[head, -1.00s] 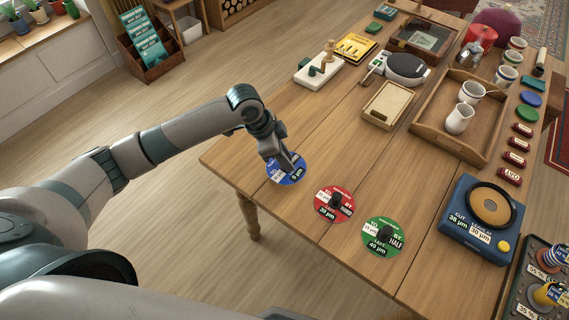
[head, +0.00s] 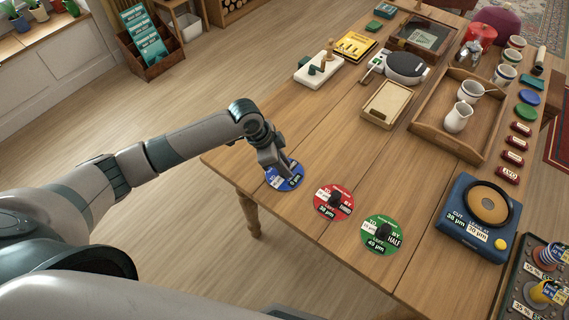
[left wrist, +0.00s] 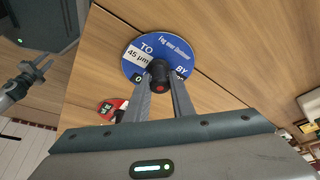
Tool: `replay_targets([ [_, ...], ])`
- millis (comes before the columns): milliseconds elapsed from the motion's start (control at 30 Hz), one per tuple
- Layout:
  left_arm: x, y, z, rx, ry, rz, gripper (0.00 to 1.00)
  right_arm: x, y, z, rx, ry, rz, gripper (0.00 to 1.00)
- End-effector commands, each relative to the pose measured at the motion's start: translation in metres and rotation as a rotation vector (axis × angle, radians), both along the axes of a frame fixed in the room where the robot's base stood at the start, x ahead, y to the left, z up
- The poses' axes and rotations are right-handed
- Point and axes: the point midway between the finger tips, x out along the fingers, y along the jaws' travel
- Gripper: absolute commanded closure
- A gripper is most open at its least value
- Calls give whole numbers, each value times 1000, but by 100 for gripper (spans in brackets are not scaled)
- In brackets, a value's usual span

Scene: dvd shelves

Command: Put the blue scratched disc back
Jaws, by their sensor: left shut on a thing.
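The blue disc (head: 291,183) is at the left end of the wooden table's near side, with white labels on its face. The left wrist view shows the disc (left wrist: 178,48) with white lettering and a black knob (left wrist: 158,68) at its middle. My left gripper (head: 279,171) is over the disc, its fingers pointing down. In the left wrist view its two fingers (left wrist: 160,84) are shut on the black knob. I cannot tell whether the disc's underside touches the table. Scratches are too small to make out. My right gripper is not in view.
A red disc (head: 347,206) and a green disc (head: 383,246), each with a black knob, lie to the right of it. A blue machine (head: 463,241) with a round pad stands further right. A dark rack (head: 516,291) is at the bottom right. A wooden tray (head: 427,127) holds white jugs.

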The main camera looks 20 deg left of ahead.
Motion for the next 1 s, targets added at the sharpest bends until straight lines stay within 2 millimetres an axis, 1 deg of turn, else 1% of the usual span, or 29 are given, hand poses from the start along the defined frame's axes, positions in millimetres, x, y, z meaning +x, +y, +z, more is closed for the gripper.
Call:
replay_targets([
  [233,0,0,-3,0,1,0,100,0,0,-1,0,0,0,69],
  [267,0,0,-3,0,0,0,73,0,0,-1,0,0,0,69],
  [300,0,0,-2,0,0,0,64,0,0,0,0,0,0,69],
  [333,0,0,-2,0,0,0,59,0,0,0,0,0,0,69],
  [633,0,0,-2,0,0,0,59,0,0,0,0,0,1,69],
  [767,0,1,2,-1,-1,0,59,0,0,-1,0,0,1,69],
  [867,-1,3,8,0,-2,-1,59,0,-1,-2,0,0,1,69],
  [1000,-3,9,24,0,-3,0,59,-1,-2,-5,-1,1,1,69],
])
